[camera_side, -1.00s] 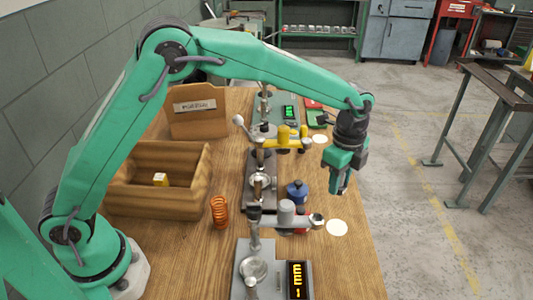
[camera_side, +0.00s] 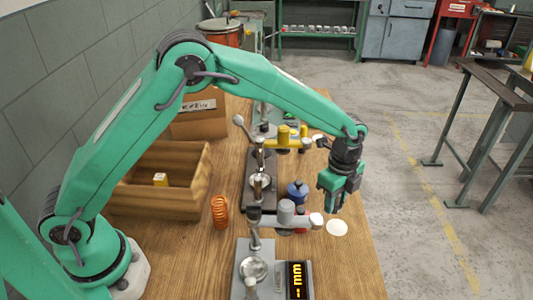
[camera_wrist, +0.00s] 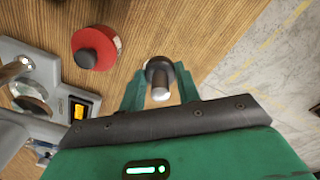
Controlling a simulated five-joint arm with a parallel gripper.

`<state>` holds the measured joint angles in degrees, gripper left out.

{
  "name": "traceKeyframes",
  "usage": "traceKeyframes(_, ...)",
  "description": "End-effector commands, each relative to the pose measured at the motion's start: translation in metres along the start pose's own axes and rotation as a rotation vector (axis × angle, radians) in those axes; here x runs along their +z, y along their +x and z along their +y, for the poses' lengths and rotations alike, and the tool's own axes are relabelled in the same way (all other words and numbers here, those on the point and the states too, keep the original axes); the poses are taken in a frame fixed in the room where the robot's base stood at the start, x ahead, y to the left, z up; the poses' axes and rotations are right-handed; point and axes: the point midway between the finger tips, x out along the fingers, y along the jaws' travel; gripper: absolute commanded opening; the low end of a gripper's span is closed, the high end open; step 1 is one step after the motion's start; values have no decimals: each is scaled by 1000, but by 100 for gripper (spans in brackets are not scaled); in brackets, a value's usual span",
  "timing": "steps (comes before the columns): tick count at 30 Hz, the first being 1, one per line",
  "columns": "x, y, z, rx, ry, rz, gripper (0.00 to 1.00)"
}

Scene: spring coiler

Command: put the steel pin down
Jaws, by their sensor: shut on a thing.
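The steel pin (camera_wrist: 159,93) shows in the wrist view as a short grey cylinder with a bright end, between my two green fingers. My gripper (camera_wrist: 159,80) is shut on it. In the side view my gripper (camera_side: 335,208) points down over the right part of the bench, just above and behind a round white spot (camera_side: 337,228). The fingers hide the pin there. I cannot tell whether its lower end touches the bench.
A grey device with a lit display (camera_side: 297,280) and a grey arm (camera_side: 287,214) stands left of my gripper. A blue knob (camera_side: 296,189) is close by. A red round thing (camera_wrist: 95,47) lies near in the wrist view. The bench's right edge is near.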

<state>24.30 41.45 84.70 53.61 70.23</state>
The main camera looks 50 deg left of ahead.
Motion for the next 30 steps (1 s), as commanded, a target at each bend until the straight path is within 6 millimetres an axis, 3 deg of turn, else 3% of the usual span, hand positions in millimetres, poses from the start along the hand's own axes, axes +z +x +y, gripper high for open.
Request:
traceKeyframes(7,0,5,0,1,0,0,6)
traceKeyframes(17,0,36,0,1,0,0,6)
traceKeyframes(30,0,40,0,0,0,0,6)
